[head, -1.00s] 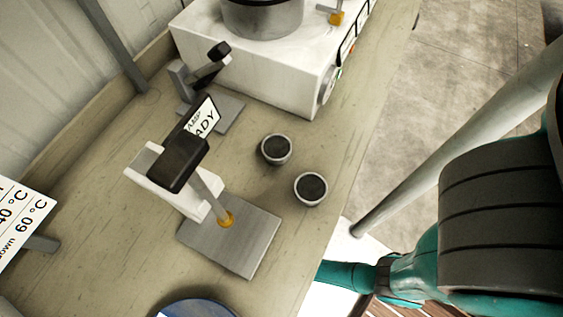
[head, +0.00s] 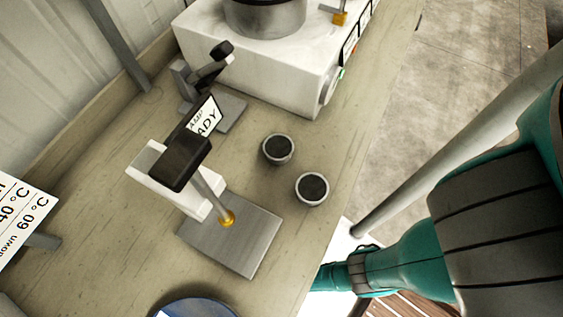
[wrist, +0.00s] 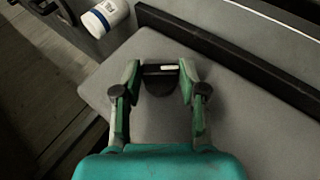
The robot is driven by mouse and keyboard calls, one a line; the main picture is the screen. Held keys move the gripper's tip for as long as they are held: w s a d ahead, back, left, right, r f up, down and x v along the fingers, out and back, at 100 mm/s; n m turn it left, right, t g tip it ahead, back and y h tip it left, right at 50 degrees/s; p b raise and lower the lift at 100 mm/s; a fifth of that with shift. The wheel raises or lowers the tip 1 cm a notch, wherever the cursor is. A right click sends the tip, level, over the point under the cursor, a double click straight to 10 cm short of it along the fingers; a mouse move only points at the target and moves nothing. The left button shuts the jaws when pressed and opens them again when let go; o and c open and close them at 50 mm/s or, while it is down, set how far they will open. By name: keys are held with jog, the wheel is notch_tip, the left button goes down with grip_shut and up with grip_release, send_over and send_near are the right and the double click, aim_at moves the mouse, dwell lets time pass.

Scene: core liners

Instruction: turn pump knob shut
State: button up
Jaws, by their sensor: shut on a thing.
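In the wrist view, a black knob (wrist: 162,84) with a short white mark sits between the fingers of my gripper (wrist: 161,70). The gripper is shut on the knob, one finger at each side. The knob stands out from a flat grey surface (wrist: 225,125), which looks like the pump housing. The white mark lies nearly level across the picture. The fingers hide the knob's sides. Neither gripper nor knob shows in the head view; only my teal arm does, at the right.
In the wrist view, a white container (wrist: 104,17) with a blue label is at upper left, and a dark rail (wrist: 235,55) runs along the upper right. In the head view, a bench (head: 110,215) holds a white heater unit (head: 245,70), two dark-filled cups (head: 312,188) and a metal stand (head: 245,245).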

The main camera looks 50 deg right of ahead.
jog(key=shift+s, duration=0.1)
jog(key=o, duration=1.1)
jog(key=shift+o, duration=0.2)
jog(key=shift+a, duration=0.1)
jog(key=v, duration=0.7)
jog(key=shift+s+a+r, duration=0.1)
